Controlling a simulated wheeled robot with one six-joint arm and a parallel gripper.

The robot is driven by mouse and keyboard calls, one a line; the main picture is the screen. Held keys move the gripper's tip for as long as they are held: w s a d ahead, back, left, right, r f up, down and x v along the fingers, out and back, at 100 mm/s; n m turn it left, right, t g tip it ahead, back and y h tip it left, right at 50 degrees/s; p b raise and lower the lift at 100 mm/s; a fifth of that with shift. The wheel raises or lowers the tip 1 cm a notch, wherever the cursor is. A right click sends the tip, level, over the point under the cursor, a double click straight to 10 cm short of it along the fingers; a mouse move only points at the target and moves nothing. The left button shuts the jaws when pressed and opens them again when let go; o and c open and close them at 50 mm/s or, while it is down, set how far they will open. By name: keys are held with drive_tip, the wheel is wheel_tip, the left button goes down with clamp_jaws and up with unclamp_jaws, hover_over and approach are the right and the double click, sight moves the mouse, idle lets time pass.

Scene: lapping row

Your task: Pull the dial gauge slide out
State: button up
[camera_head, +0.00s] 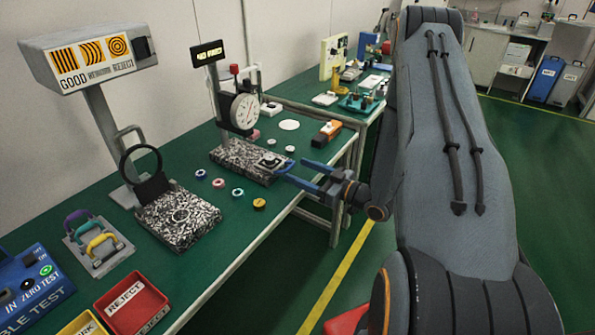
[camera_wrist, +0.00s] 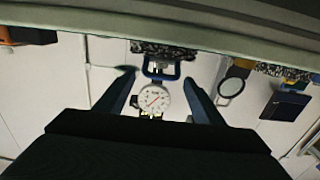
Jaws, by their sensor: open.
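The dial gauge (camera_head: 244,112) with its white round face stands on a post over a speckled granite base (camera_head: 232,157). A small slide block (camera_head: 268,161) sits at the base's right end. In the wrist view, which is upside down, a blue U-shaped handle (camera_wrist: 162,72) shows at the speckled base (camera_wrist: 165,51), with the gauge face (camera_wrist: 152,100) beyond. My gripper (camera_head: 291,170) is open at the slide's front. In the wrist view my gripper's two blue fingers (camera_wrist: 159,81) stand apart on either side of the handle; I see no clear contact.
A loupe stand (camera_head: 178,216) with a speckled base stands left on the green bench. Small coloured discs (camera_head: 238,192) lie in front of the gauge. An orange-and-black block (camera_head: 326,133) lies to the right. A red REJECT tray (camera_head: 132,304) is at the near left.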

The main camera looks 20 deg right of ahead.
drive_tip(key=b+v, duration=0.1)
drive_tip(key=v, duration=0.5)
drive_tip(key=shift+w, duration=0.15)
